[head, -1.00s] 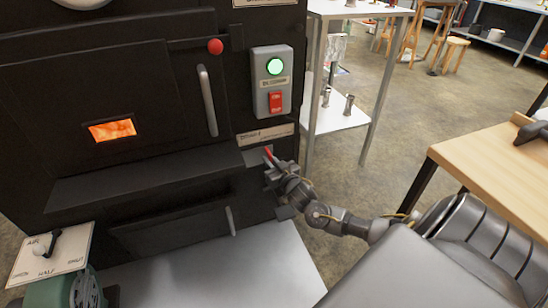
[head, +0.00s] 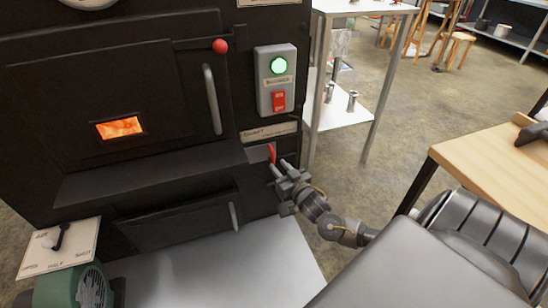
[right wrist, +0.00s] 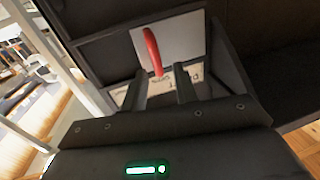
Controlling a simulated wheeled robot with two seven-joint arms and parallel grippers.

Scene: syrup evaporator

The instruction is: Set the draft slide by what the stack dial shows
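The draft slide's red handle (head: 271,153) stands at the right edge of the black evaporator front, below a pale label strip (head: 268,132). In the right wrist view the red handle (right wrist: 152,50) stands upright in front of a grey plate (right wrist: 178,46). My right gripper (head: 279,167) is open and empty, just in front of and below the handle. Its fingers are apart, with the handle beyond the gap between them. The stack dial (head: 90,3) is a pale round face cut off by the top edge, so its reading is hidden. My left gripper is out of view.
A firebox window (head: 119,127) glows orange beside a door handle (head: 211,100). A switch box (head: 276,80) has a lit green lamp. A blower (head: 75,287) with an air lever plate (head: 60,247) stands lower left. A wooden bench (head: 500,165) is at right.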

